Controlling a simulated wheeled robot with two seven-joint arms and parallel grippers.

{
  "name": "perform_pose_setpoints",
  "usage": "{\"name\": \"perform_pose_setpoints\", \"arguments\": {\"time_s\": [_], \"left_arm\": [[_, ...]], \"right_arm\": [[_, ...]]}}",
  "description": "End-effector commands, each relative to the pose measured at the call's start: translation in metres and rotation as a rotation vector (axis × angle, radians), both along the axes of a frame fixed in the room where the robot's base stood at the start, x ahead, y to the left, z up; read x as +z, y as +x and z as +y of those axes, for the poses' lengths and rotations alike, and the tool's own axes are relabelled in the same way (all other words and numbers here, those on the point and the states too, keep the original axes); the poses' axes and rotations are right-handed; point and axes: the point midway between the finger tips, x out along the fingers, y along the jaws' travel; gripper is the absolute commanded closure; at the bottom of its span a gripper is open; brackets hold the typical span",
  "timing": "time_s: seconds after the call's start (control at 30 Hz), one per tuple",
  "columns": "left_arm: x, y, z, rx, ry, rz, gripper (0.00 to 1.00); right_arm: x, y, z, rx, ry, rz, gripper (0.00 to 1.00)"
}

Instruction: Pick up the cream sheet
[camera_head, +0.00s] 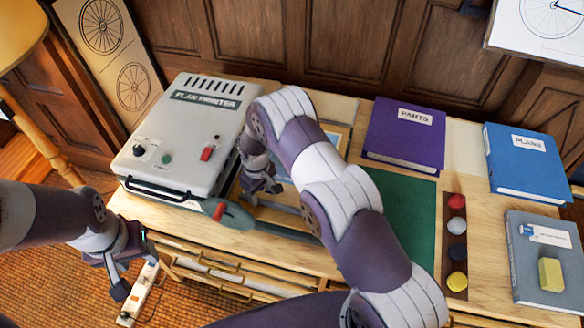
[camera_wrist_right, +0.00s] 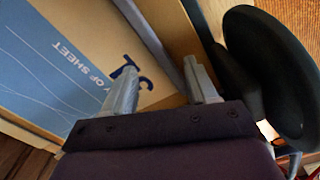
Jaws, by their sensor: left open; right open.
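My right gripper (camera_head: 264,188) is open over the tray area beside the grey plan printer (camera_head: 185,135); my right arm hides much of this area. In the right wrist view, the open fingers of the right gripper (camera_wrist_right: 163,92) are above a tan surface (camera_wrist_right: 105,48) with dark blue lettering. Next to it is a blue printed area (camera_wrist_right: 40,75) with white lines and partly readable words ending in "OF SHEET". I cannot tell whether the tan surface is the cream sheet. A pale cream patch (camera_head: 464,150) lies between the purple and blue binders. My left gripper (camera_head: 122,285) is open and empty, off the table's left front.
The purple PARTS binder (camera_head: 405,130), blue PLANS binder (camera_head: 527,160) and grey book (camera_head: 540,255) with a yellow block (camera_head: 551,274) occupy the right. A green mat (camera_head: 408,215) and a tray of coloured pieces (camera_head: 455,240) lie between.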

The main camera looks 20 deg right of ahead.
Motion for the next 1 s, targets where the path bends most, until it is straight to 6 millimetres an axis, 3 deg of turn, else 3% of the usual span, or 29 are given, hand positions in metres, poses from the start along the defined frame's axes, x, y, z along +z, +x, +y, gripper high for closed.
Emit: {"name": "perform_pose_setpoints", "arguments": {"time_s": [0.03, 0.2, 0.77, 0.93, 1.0], "left_arm": [[0.011, 0.0, 0.0, 0.0, 0.0, -0.001, 0.49], [0.014, 0.0, 0.0, 0.0, 0.0, 0.0, 0.49], [0.009, 0.0, 0.0, 0.0, 0.0, 0.0, 0.49], [0.01, 0.0, 0.0, 0.0, 0.0, 0.0, 0.49], [0.01, 0.0, 0.0, 0.0, 0.0, 0.0, 0.49]], "right_arm": [[-0.004, 0.001, 0.001, 0.001, 0.0, 0.002, 0.42], [-0.029, 0.001, 0.001, 0.0, 0.001, 0.001, 0.42], [-0.034, 0.001, 0.001, 0.0, 0.001, -0.001, 0.42], [-0.033, 0.001, 0.001, 0.0, 0.001, 0.0, 0.98], [-0.033, 0.001, 0.001, 0.0, 0.001, 0.001, 1.0]]}}
